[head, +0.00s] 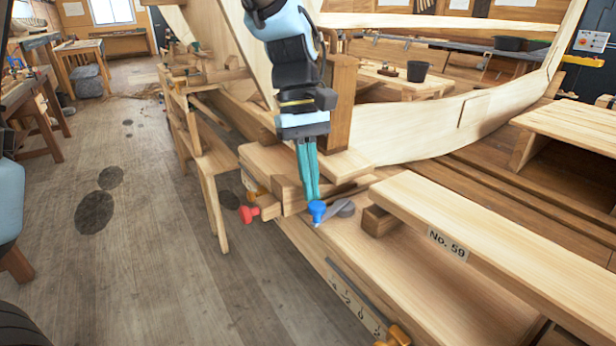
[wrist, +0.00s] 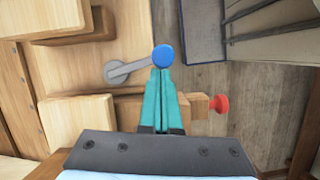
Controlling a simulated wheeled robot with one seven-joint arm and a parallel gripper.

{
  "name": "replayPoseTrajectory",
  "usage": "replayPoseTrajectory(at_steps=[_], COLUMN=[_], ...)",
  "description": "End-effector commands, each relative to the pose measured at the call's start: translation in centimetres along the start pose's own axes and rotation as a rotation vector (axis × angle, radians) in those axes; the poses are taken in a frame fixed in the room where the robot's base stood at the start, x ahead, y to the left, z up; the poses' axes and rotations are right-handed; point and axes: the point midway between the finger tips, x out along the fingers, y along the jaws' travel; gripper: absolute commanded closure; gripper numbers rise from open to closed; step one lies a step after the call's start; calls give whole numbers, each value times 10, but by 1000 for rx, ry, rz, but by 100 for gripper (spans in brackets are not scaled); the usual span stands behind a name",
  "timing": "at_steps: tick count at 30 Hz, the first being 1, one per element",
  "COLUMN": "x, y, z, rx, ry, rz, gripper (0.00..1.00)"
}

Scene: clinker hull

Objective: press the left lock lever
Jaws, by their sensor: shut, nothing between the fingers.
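The lock lever is a grey arm (wrist: 125,70) with a round blue knob (wrist: 163,56), mounted on the wooden bench part. In the head view the blue knob (head: 317,210) and the grey lever end (head: 344,208) show just below my gripper. My gripper (head: 312,196), with teal fingers, points down, shut and empty, its tips at or very near the blue knob. In the wrist view the gripper tips (wrist: 163,72) end right beside the knob. Whether they touch cannot be told.
A red knob (head: 249,213) sticks out at the left of the wooden block; it also shows in the wrist view (wrist: 221,104). A plank marked No. 59 (head: 446,243) runs at right. A ruler strip (head: 353,299) and an orange knob (head: 393,336) lie nearer. Open floor (head: 110,250) is at left.

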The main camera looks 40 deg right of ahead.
Motion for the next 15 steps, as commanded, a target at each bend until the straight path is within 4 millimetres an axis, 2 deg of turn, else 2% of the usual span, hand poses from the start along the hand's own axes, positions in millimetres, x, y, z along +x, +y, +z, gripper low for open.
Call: replayPoseTrajectory(at_steps=[15], x=[8], y=[8], z=[33], rx=[-455], ry=[-1], rz=[149], gripper=[100])
